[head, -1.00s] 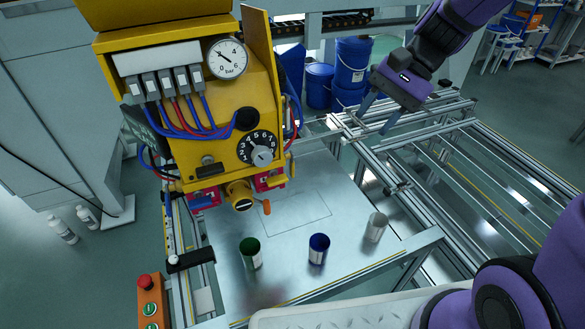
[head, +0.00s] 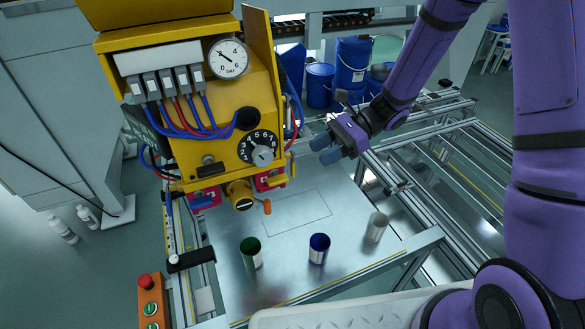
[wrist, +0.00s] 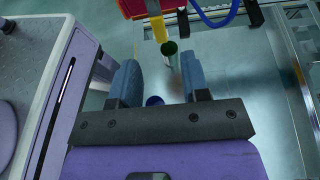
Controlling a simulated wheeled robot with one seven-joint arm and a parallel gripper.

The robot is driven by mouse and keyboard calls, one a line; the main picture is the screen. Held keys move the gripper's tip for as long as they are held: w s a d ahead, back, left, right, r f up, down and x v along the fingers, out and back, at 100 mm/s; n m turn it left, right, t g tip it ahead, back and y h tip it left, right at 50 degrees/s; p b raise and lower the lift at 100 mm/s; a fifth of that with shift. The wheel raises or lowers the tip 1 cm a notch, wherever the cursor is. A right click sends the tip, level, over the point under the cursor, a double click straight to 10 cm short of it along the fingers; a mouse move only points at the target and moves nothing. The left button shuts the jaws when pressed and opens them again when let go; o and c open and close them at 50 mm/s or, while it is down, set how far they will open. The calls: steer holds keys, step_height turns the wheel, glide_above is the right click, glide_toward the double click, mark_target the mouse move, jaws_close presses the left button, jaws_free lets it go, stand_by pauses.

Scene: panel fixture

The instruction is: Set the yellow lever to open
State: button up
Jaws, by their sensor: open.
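The yellow lever (head: 271,183) sits on a red block at the lower right of the yellow panel (head: 190,100) in the head view. It is small there, and its exact setting cannot be read. In the wrist view a yellow lever (wrist: 159,28) sticks out below a red block at the top, beyond the fingertips. My gripper (head: 325,151) is right of the panel, apart from the lever, with its blue fingers pointing left toward the panel. In the wrist view my gripper (wrist: 160,82) has its fingers spread, with nothing held between them.
A green can (head: 251,252), a blue can (head: 319,248) and a pale can (head: 376,227) stand on the metal table (head: 300,185). A lever with an orange knob (head: 267,207) hangs below the panel. Cables loop along the panel's right edge. A blue handle (head: 203,202) is at lower left.

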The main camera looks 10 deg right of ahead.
mark_target(294, 168)
steer(key=x, duration=0.8)
steer(key=shift+a+f, duration=0.1)
steer(key=shift+a, duration=0.05)
jaws_close()
